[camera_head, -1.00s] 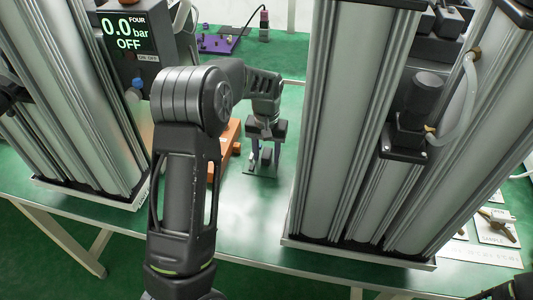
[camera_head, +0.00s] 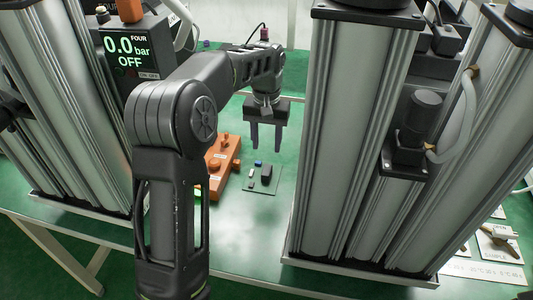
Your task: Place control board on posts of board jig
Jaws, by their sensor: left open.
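The control board (camera_head: 262,187), a thin dark plate with small black, blue and pale parts on it, lies flat on the green table right of an orange block. My left gripper (camera_head: 266,150) is open and empty, its two dark fingers pointing down above the board's far side, apart from it. The purple fixture at the back, which looks like the board jig, is mostly hidden behind my left arm; only a small purple bit (camera_head: 206,43) shows. My right gripper is not in view.
The orange block (camera_head: 222,165) with round knobs stands close left of the board. Tall metal columns stand left (camera_head: 75,130) and right (camera_head: 350,130). A pressure display (camera_head: 128,52) reads 0.0 bar, OFF. Green table is bare in front of the board.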

